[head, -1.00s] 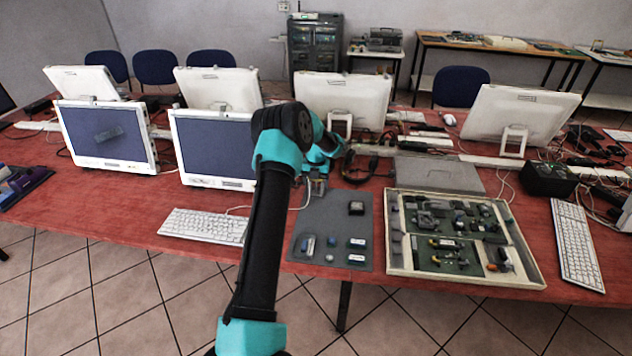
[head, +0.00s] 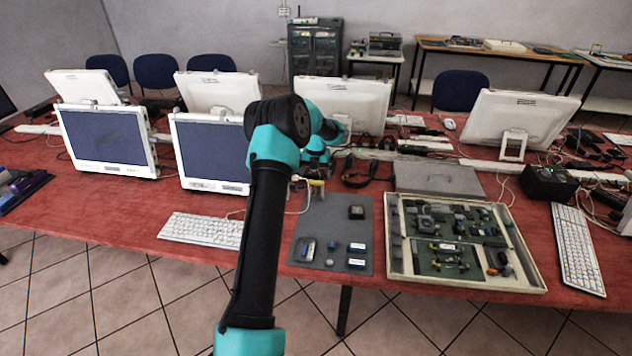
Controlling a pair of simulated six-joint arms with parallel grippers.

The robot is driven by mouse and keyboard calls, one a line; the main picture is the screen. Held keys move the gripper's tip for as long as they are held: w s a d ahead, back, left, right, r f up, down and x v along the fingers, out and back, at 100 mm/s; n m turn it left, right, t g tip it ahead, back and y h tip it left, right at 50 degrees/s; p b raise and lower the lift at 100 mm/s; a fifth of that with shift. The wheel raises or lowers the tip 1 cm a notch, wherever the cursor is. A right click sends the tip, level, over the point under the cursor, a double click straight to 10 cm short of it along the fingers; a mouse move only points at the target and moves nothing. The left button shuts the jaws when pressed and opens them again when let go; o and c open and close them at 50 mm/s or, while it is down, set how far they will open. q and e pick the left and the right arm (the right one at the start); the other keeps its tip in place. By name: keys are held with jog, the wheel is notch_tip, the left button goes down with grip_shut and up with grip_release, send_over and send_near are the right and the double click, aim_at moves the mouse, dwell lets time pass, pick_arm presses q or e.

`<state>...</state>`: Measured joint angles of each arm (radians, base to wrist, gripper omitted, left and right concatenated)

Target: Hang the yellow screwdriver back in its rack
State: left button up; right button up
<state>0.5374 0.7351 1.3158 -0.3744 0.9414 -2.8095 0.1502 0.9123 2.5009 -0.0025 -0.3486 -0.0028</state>
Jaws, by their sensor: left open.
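My left arm reaches up and away over the table. Its gripper (head: 316,176) is open, small in view and partly hidden by my own wrist, above the far left edge of the grey mat (head: 338,215). A small yellow patch (head: 316,183) shows right at the fingertips. It may be the yellow screwdriver, but it is too small to tell, and I cannot tell whether the fingers touch it. I cannot make out the rack for certain. My right gripper is not in view.
Keyboards (head: 200,231), monitors (head: 206,148), a closed grey case (head: 438,178) and loose cables crowd the red table.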

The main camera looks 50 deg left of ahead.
pick_arm(q)
notch_tip(320, 180, up, 11)
dwell(0.3)
dwell(0.6)
notch_tip(320, 180, up, 6)
dwell(0.9)
dwell(0.3)
